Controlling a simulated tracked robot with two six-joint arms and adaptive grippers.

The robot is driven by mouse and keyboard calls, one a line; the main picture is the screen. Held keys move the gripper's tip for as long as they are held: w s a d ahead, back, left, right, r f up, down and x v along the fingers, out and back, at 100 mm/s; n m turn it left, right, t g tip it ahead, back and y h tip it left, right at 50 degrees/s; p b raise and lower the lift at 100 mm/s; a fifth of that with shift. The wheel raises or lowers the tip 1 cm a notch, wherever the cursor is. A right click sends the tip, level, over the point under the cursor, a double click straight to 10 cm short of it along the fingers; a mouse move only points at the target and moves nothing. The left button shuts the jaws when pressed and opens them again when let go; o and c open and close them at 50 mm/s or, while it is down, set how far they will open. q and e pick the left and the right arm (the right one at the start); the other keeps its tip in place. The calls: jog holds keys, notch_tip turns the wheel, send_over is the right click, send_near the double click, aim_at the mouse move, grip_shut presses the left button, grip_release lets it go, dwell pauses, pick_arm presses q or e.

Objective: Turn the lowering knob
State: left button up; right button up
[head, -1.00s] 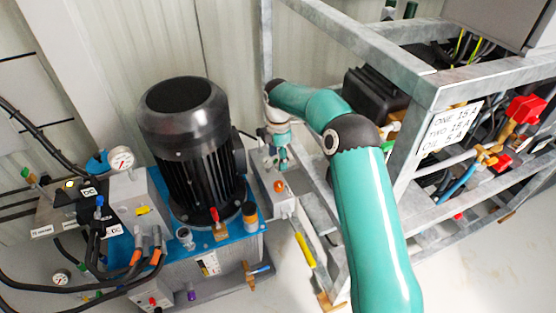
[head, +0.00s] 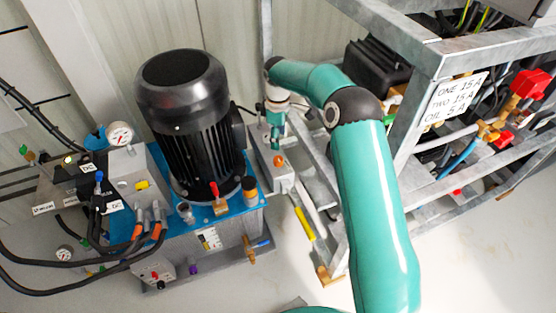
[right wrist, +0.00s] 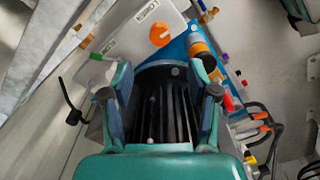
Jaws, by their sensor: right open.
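An orange knob (head: 279,160) sits on top of a narrow grey box (head: 277,180) beside the black motor; I take it for the lowering knob. My right gripper (head: 275,143) points down just behind the knob in the head view. In the right wrist view its two fingers (right wrist: 160,78) are spread and empty, with the knob beyond the fingertips, apart from them. My left gripper is in neither current view.
The black motor (head: 185,120) stands close by on a blue-topped tank with a red-handled valve (head: 217,198). Hoses and a gauge (head: 120,134) are at the left. A grey metal frame (head: 398,150) closes in the right side. Bare floor (head: 470,260) shows at lower right.

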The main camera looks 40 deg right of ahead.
aim_at(278, 158)
notch_tip(278, 158, down, 11)
jog(key=shift+r+b, duration=0.2)
jog(key=shift+b, duration=0.65)
grip_shut()
jog(key=m, duration=0.5)
jog(key=shift+m, duration=0.3)
grip_release()
jog(key=shift+r, duration=0.1)
